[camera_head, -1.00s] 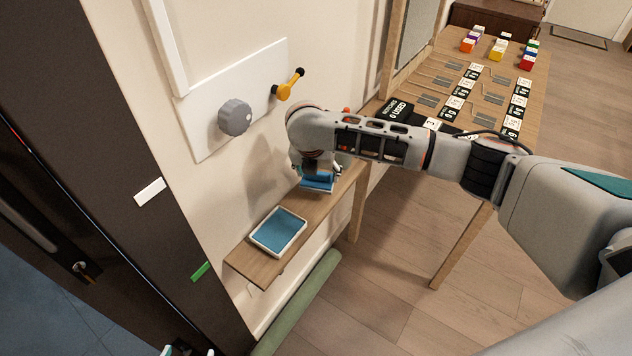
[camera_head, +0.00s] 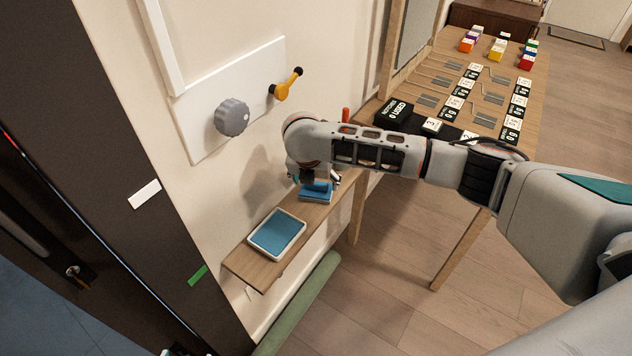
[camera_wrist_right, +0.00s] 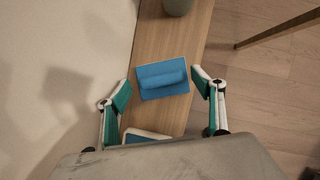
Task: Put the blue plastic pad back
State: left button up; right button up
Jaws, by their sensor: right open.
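The blue pad (camera_head: 314,194), a flat block with a raised blue grip along its top, lies on the narrow wooden shelf (camera_head: 252,267). It also shows in the right wrist view (camera_wrist_right: 163,80). A white-rimmed tray (camera_head: 277,235) with a blue inside lies on the shelf's near end, apart from the pad. My right gripper (camera_wrist_right: 160,88) is open over the pad, a finger out to each side with a gap. In the head view my wrist partly hides this. My left gripper (camera_head: 185,352) shows only as tips at the bottom edge; its jaws are unclear.
A wall panel with a grey knob (camera_head: 232,118) and yellow lever (camera_head: 285,85) is above the shelf. A grey cup (camera_wrist_right: 178,6) stands farther along it. A wooden table (camera_head: 440,85) with cards and coloured blocks is behind my right arm.

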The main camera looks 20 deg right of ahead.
pick_arm(q)
jog(key=r+p, duration=0.1)
jog(key=p, duration=0.1)
jog(key=s+d+r+p, duration=0.1)
jog(key=p, duration=0.1)
jog(key=shift+r, duration=0.2)
pick_arm(e)
jog(key=v, duration=1)
jog(key=shift+r, duration=0.25)
pick_arm(q)
jog(key=shift+r, duration=0.1)
pick_arm(e)
jog(key=shift+s, duration=0.1)
